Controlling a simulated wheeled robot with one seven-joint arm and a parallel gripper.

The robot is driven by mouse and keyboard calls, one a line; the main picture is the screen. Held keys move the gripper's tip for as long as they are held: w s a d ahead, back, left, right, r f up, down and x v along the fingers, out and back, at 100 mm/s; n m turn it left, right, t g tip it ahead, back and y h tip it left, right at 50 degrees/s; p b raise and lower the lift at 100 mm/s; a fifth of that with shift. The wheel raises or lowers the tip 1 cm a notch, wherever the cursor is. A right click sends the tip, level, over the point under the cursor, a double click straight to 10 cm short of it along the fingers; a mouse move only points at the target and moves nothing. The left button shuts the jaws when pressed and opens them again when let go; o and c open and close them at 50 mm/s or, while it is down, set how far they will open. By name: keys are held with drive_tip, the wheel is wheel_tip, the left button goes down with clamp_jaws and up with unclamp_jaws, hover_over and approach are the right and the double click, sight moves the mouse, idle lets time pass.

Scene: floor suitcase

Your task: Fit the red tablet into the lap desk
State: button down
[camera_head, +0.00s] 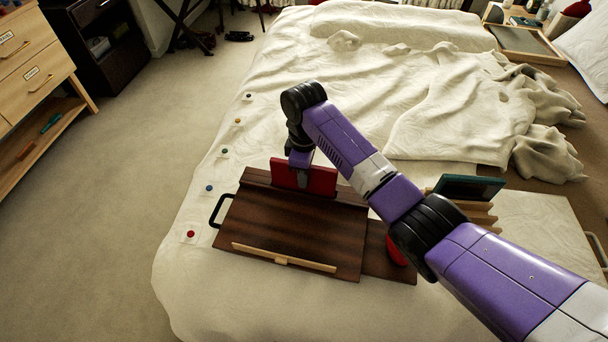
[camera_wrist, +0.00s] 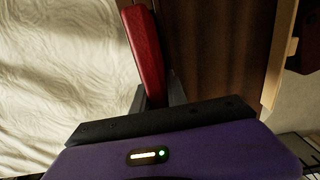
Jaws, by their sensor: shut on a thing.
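The red tablet (camera_head: 320,180) stands upright on edge at the back of the lap desk. My gripper (camera_head: 300,163) is shut on its upper edge from above. In the wrist view the tablet (camera_wrist: 144,45) shows between the dark fingers (camera_wrist: 155,98). The lap desk (camera_head: 285,225) is dark wood, with a raised strip along its back, a pale ledge along its front and a black handle at its left. The tablet's lower edge is close to the back strip; I cannot tell whether it sits in a slot. My arm hides part of the desk's right side.
The desk lies on a bed with a rumpled cream cover (camera_head: 250,130). A dark green tablet (camera_head: 468,188) stands in a wooden rack (camera_head: 480,215) at the right. A red object (camera_head: 397,250) is partly hidden behind my arm. Several coloured buttons line the bed's left edge.

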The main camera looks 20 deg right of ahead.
drive_tip(key=shift+f, duration=0.15)
drive_tip(key=c, duration=1.3)
unclamp_jaws()
wheel_tip(320, 180, up, 12)
drive_tip(key=shift+r+p, duration=0.2)
drive_tip(key=shift+p, duration=0.4)
